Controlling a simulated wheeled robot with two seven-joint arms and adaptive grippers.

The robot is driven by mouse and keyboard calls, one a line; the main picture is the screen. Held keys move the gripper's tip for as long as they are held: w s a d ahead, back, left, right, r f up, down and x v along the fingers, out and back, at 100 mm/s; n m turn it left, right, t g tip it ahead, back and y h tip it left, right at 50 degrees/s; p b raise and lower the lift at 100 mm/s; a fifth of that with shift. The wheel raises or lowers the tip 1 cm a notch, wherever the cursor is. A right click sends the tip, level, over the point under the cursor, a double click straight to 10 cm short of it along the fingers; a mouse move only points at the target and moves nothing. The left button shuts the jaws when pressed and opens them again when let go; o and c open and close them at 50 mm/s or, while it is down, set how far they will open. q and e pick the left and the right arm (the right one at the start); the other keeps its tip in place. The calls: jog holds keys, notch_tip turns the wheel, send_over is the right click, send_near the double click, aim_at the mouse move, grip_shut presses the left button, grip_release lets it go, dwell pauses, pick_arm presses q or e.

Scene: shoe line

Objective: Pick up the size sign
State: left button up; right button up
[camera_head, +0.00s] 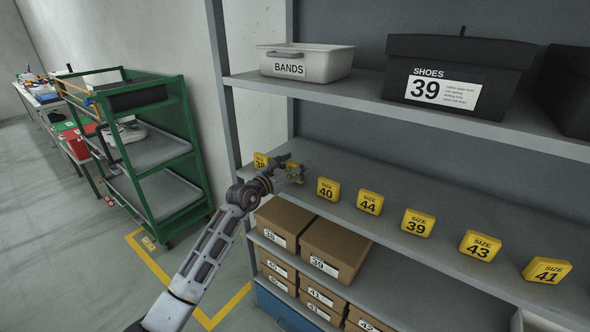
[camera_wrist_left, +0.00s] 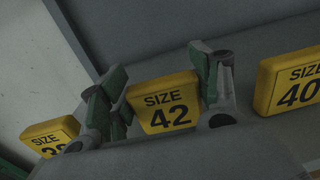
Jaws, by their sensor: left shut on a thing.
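A row of yellow size signs stands along the middle shelf. In the left wrist view the sign marked SIZE 42 (camera_wrist_left: 163,102) is between the two fingers of my left gripper (camera_wrist_left: 165,100), which is shut on it. In the head view my left gripper (camera_head: 291,172) reaches to the row and hides most of that sign. Sign 38 (camera_head: 261,160) is on its left, and sign 40 (camera_head: 327,189) is on its right. Signs 44 (camera_head: 370,202), 39 (camera_head: 417,223), 43 (camera_head: 479,246) and 41 (camera_head: 546,270) follow to the right. My right gripper is not in view.
The upper shelf holds a BANDS bin (camera_head: 305,63) and a black SHOES 39 box (camera_head: 455,77). Brown boxes (camera_head: 335,248) fill the shelf below. A green cart (camera_head: 150,150) stands left of the rack. The shelf behind the signs is clear.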

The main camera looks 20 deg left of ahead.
aim_at(295, 164)
pick_arm(q)
notch_tip(295, 164, up, 9)
jog(key=shift+r, duration=0.1)
dwell(0.4)
jog(key=shift+p, duration=0.3)
